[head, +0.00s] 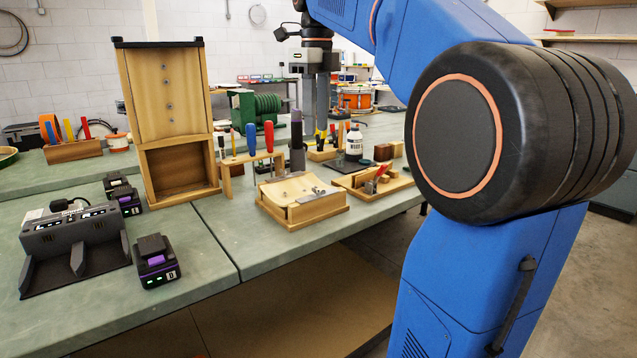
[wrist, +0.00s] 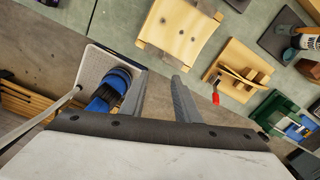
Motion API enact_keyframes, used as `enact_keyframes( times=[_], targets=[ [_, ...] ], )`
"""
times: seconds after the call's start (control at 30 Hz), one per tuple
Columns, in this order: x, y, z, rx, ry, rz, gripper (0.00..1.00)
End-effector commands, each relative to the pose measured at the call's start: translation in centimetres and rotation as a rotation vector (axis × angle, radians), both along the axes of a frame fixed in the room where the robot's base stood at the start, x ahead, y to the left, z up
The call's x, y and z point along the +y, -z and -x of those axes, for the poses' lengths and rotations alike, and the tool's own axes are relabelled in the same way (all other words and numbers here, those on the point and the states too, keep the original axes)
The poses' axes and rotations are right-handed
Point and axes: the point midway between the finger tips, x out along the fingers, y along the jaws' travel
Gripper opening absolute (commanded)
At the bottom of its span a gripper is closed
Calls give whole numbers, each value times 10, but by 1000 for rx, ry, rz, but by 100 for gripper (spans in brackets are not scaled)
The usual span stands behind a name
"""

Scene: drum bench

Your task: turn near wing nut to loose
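I cannot make out a wing nut clearly in either view. A pale wooden jig (head: 303,213) with a curved top and a grey metal strip (head: 322,198) sits near the front edge of the bench. In the wrist view a pale wooden piece (wrist: 180,28) with small dark marks, likely this jig, lies at the top, beyond my fingertips. My gripper (head: 316,108) points down above and behind the jig in the head view. In the wrist view my gripper (wrist: 162,72) has its two grey fingers apart, with nothing between them.
A second wooden fixture with a red-handled part (wrist: 235,83) is right of the jig. A tall wooden stand (head: 168,95), charger (head: 75,245) and battery (head: 156,262) are left.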

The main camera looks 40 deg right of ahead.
Motion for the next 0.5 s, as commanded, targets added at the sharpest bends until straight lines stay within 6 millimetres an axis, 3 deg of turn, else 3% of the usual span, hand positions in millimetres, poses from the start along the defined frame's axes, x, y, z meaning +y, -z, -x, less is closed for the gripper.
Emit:
enact_keyframes(
  times=[0.27,0.5],
  targets=[
    [-13,-15,-10,26,203,-10,29],
    [-12,9,-9,29,206,-11,29]
  ],
)
